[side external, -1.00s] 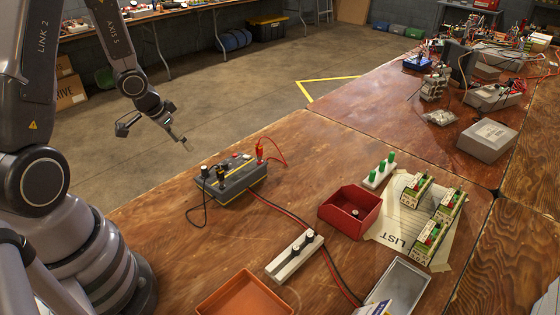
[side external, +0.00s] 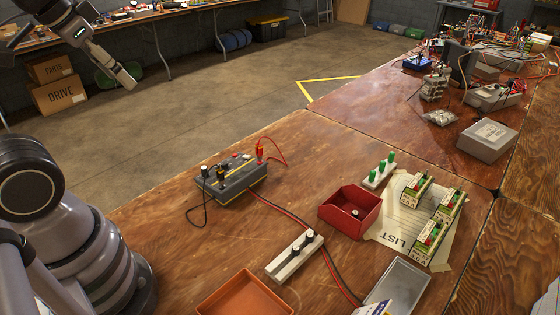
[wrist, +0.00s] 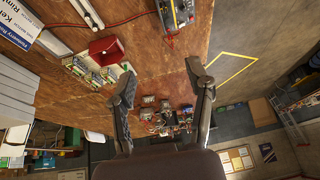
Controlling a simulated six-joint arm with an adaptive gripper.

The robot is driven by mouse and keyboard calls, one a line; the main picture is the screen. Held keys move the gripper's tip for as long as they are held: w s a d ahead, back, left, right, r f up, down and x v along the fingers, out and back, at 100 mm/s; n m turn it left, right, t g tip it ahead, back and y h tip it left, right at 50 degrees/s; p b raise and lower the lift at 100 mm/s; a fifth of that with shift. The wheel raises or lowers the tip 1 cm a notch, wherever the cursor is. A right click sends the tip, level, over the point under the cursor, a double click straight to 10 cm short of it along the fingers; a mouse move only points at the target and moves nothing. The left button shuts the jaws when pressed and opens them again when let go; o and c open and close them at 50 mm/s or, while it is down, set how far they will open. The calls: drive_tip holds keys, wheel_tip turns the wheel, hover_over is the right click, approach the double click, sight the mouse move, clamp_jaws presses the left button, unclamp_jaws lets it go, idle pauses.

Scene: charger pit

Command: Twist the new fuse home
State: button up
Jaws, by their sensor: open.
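The grey charger box (side external: 240,185) stands on the wooden bench with caps and a red clip on top. A white holder (side external: 375,178) carries upright green-topped pieces, perhaps fuses. A white strip (side external: 286,266) carries dark round-topped pieces. The red bin (side external: 340,219) holds one small pale-topped dark piece (side external: 354,212). I cannot tell which piece is the new fuse. My gripper (wrist: 154,58) is open and empty in the wrist view, its fingers wide apart, high and away from the bench items. The charger box (wrist: 178,14) and red bin (wrist: 103,48) also show there.
Small green-and-cream boxes (side external: 430,243) stand on a taped list sheet (side external: 407,219). An orange tray (side external: 248,301) and a metal tray (side external: 409,277) are near the front. Red and black leads (side external: 290,231) cross the bench. The bench's left part is clear.

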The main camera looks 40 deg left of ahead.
drive_tip(key=s+d, duration=0.1)
drive_tip(key=s, duration=0.1)
drive_tip(key=g, duration=0.1)
hover_over(204, 167)
drive_tip(key=s, duration=0.5)
wheel_tip(204, 167, down, 24)
drive_tip(key=shift+h, duration=0.4)
drive_tip(key=x, duration=1.2)
drive_tip(key=shift+w+f, duration=0.15)
drive_tip(key=shift+f, duration=0.05)
drive_tip(key=shift+c, duration=0.4)
drive_tip(key=c, duration=0.8)
drive_tip(key=o, duration=0.9)
